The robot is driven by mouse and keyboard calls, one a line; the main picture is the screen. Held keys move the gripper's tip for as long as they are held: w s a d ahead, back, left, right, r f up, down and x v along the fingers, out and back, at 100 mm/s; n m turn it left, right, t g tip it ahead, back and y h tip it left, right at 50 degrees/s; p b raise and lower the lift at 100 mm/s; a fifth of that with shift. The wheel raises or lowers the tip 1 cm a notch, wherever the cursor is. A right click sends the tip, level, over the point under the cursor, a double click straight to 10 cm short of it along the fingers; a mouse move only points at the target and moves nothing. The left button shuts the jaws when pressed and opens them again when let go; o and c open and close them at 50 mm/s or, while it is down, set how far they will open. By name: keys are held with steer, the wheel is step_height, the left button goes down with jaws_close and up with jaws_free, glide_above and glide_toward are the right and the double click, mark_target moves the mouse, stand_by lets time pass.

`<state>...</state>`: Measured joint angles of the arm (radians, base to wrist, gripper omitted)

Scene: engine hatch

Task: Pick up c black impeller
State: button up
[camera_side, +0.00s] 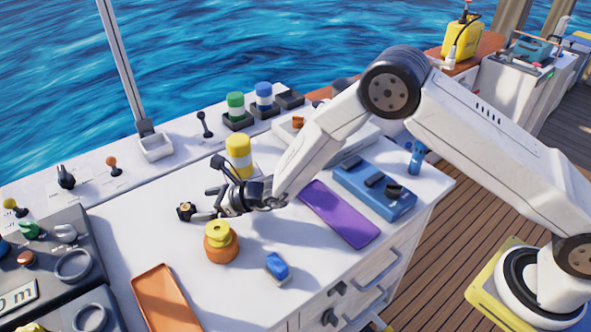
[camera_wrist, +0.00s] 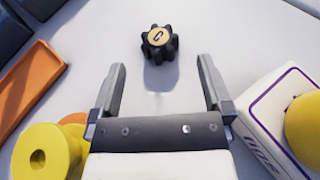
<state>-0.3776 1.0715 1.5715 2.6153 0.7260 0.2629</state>
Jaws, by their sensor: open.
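The black impeller (camera_wrist: 159,42) has a tan top marked with a letter C and lobes around its rim. In the wrist view it rests on the white worktop ahead of my gripper (camera_wrist: 162,75), in line with the gap between the fingers. My gripper is open and empty, and the impeller lies beyond the fingertips. In the side view a small dark impeller (camera_side: 186,211) with a tan top sits on the worktop just left of my gripper (camera_side: 213,196). Its lower part is hard to make out there.
A yellow and orange spool-shaped part (camera_side: 220,242) stands close to my gripper. A yellow and white cylinder (camera_side: 239,155) is behind it. A blue block (camera_side: 277,267), an orange tray (camera_side: 167,300) and a purple tray (camera_side: 339,213) lie on the worktop (camera_side: 130,235). Dark panels (camera_side: 45,262) stand left.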

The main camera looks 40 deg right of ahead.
mark_target(188, 208)
steer(key=shift+w+a+f, duration=0.25)
steer(key=shift+w+a, duration=0.15)
steer(key=shift+w, duration=0.05)
steer(key=shift+x, duration=2.6)
steer(key=c, duration=1.3)
steer(key=shift+o, duration=0.2)
steer(key=shift+r, duration=0.1)
